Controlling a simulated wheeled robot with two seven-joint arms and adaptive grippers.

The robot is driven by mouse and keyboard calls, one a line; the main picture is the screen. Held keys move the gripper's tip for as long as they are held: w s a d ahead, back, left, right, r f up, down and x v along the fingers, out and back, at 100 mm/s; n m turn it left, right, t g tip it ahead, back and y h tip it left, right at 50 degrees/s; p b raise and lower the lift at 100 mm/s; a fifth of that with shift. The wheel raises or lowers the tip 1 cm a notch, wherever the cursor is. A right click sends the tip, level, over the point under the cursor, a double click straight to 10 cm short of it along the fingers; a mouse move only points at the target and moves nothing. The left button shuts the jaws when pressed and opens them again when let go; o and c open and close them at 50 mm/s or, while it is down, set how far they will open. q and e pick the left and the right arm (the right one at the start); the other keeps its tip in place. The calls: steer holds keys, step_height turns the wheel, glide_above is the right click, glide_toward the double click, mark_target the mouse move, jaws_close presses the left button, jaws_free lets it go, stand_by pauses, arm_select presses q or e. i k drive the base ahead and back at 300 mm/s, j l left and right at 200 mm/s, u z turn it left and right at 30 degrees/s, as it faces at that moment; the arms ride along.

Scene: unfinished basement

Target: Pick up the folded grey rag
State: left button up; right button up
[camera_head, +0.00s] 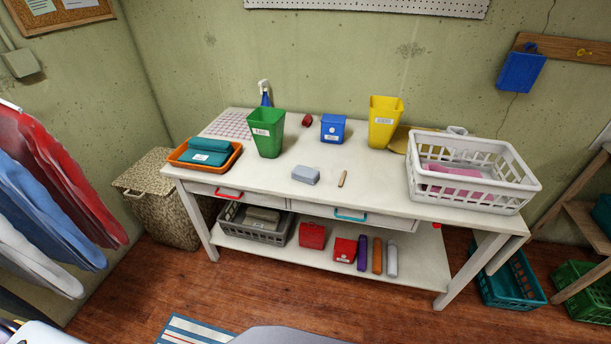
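A small folded grey-blue cloth (305,175), which looks like the folded grey rag, lies on the white table top (350,210) near its front edge, left of the middle. It lies flat, with nothing on top of it. A short tan stick-like thing (342,179) lies just to its right. Neither of my grippers can be made out in the head view.
A green bin (266,133), blue box (333,129) and yellow bin (384,122) stand behind the cloth. An orange tray (178,155) with teal cloths is at left, a white basket (478,193) with pink cloth at right. The table front near the cloth is clear.

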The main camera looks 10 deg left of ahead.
mark_target(308, 174)
steer(key=i+l+u, duration=0.25)
steer(key=i+l, duration=0.15)
steer(key=l, duration=0.2)
steer(key=i+l+u, duration=0.1)
steer(key=l, duration=0.2)
steer(key=i+l+u, duration=0.1)
steer(key=i+l, duration=0.15)
steer(key=l, duration=0.1)
